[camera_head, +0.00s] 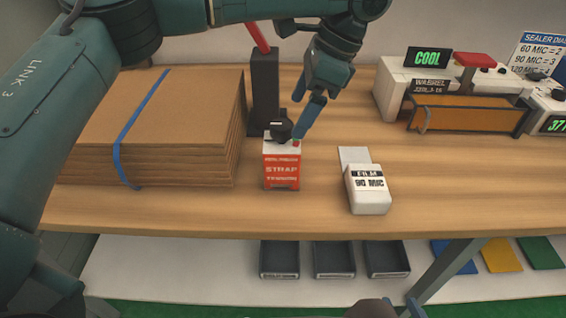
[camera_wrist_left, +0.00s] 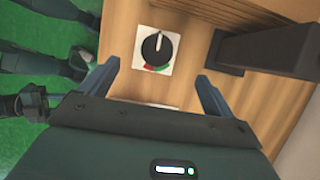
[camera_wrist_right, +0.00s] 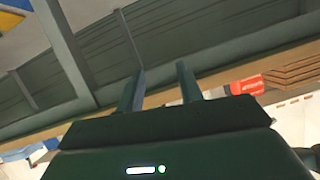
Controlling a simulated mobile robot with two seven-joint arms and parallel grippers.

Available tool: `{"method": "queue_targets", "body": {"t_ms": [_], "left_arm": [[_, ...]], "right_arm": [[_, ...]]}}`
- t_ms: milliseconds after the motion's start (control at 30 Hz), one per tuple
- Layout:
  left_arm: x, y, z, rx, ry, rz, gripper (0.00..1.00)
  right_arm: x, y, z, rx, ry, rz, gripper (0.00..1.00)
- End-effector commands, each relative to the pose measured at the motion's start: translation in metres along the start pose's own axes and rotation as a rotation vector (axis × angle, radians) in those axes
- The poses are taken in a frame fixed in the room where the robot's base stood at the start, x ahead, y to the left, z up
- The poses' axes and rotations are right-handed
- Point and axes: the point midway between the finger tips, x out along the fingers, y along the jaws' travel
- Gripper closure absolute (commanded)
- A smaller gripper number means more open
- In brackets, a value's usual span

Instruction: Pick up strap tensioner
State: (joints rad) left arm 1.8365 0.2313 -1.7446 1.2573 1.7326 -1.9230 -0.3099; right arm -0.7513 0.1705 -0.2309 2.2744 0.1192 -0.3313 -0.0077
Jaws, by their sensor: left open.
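The strap tensioner (camera_head: 281,172) is a small white and red box standing upright on the wooden table, with a black knob on top. In the left wrist view its white top and black knob (camera_wrist_left: 157,66) lie between the lines of my open fingers. My left gripper (camera_head: 298,126) is open, pointing down just above and behind the tensioner. Its two fingers (camera_wrist_left: 157,70) are spread with nothing between the tips; contact with the box cannot be told. My right gripper (camera_wrist_right: 160,67) is open and empty, facing the underside of the table.
A strapped cardboard stack (camera_head: 165,110) stands left of the tensioner, and a dark post (camera_head: 265,85) close behind it. A white film box (camera_head: 368,190) lies to the right. A sealer machine (camera_head: 400,85) stands at the back right. Black trays (camera_head: 333,272) sit on the lower shelf.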

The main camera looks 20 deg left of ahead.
Motion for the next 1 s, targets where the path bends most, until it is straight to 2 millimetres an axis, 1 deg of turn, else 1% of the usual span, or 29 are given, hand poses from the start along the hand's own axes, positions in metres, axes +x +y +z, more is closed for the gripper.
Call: {"method": "queue_targets", "body": {"t_ms": [33,100,200,367,533,700,800,1000], "left_arm": [[0.012,0.0,0.0,0.0,-0.002,0.002,0.11],[0.023,0.0,0.0,0.0,-0.002,0.002,0.11],[0.034,0.001,0.0,0.001,-0.001,0.002,0.11],[0.044,0.002,0.0,0.001,-0.001,0.001,0.11],[0.068,0.008,0.0,0.001,-0.003,0.001,0.11],[0.088,0.009,0.0,0.0,-0.001,0.001,0.11],[0.092,0.008,0.0,0.0,0.001,0.001,0.11],[0.092,0.008,0.0,0.0,0.001,0.001,0.12]], "right_arm": [[0.0,0.001,0.001,-0.001,0.005,0.002,0.64],[-0.001,0.001,0.0,-0.003,0.01,0.003,0.64],[-0.002,0.002,0.0,-0.004,0.013,0.005,0.64],[-0.002,0.002,0.002,-0.005,0.013,0.007,0.64],[-0.002,0.004,0.003,-0.01,0.027,0.01,0.64],[-0.005,0.004,-0.005,-0.015,0.054,0.013,0.64],[-0.006,0.004,-0.004,-0.016,0.053,0.013,0.64],[-0.008,0.004,-0.002,-0.016,0.044,0.013,0.64]]}}
